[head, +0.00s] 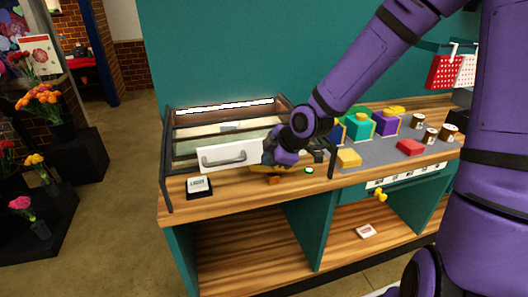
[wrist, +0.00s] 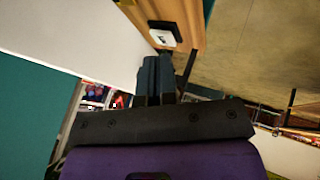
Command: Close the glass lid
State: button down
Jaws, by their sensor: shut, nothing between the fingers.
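A glass case with a black frame (head: 168,160) stands at the left end of the wooden counter. A white panel with a grey bar handle (head: 228,158) is at its front; I cannot tell whether this panel belongs to the glass lid. The clear glass is hard to make out, so the lid's angle is unclear. My gripper (head: 268,157) is at the right end of the white panel, its fingers partly hidden in the head view. In the wrist view the shut, empty fingers (wrist: 156,72) are beside a large white surface (wrist: 90,35); contact is unclear.
A white-topped light switch box (head: 199,185) sits at the counter's front left and shows in the wrist view (wrist: 164,36). Coloured boxes (head: 360,125), a yellow block (head: 348,158) and a red block (head: 410,147) stand right of the case. Flowers stand at far left.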

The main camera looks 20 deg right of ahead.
jog(key=shift+w+f, duration=0.15)
jog(key=shift+w, duration=0.95)
jog(key=shift+w+f, duration=0.1)
jog(key=shift+w, duration=0.95)
jog(key=shift+w+a, duration=0.1)
send_near(246, 130)
jog(key=w+a+f, duration=0.3)
jog(key=shift+a+f, duration=0.2)
jog(key=shift+a, duration=0.1)
jog(key=shift+w, duration=0.6)
jog(key=shift+w+r, duration=0.1)
jog(key=shift+r, duration=0.05)
